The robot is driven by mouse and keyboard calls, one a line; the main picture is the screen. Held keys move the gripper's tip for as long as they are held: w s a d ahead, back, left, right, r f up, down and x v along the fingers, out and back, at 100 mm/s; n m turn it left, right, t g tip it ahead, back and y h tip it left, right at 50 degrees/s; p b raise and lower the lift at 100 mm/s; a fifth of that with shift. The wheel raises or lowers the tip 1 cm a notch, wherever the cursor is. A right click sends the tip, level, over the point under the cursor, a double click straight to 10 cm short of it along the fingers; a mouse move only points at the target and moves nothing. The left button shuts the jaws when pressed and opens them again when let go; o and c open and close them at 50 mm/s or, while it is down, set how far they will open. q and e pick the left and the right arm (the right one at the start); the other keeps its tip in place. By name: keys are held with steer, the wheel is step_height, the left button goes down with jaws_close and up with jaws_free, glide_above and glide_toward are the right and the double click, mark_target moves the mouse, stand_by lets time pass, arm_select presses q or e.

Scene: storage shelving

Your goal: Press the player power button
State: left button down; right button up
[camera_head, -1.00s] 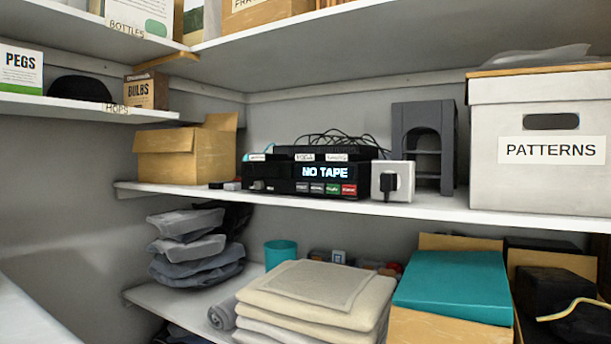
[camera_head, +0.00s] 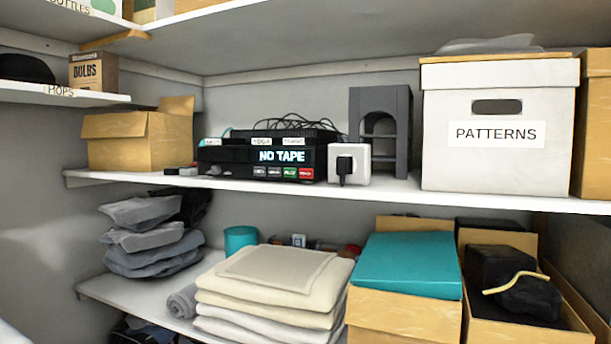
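The player (camera_head: 262,160) is a black box on the middle shelf, left of centre in the head view. Its lit display (camera_head: 281,156) reads "NO TAPE". Below the display is a row of small buttons, among them a green one (camera_head: 290,173) and a red one (camera_head: 306,173). A round knob or button (camera_head: 215,170) shows at its lower left front. Which of these is the power button I cannot tell. Labelled tapes and black cables lie on top of the player. Neither of my grippers shows in this view.
A white socket box with a black plug (camera_head: 346,165) stands right of the player, then a grey arch-shaped stand (camera_head: 381,130) and the white PATTERNS box (camera_head: 497,155). An open cardboard box (camera_head: 135,145) is to the left. The shelf's front edge (camera_head: 380,193) is mostly clear.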

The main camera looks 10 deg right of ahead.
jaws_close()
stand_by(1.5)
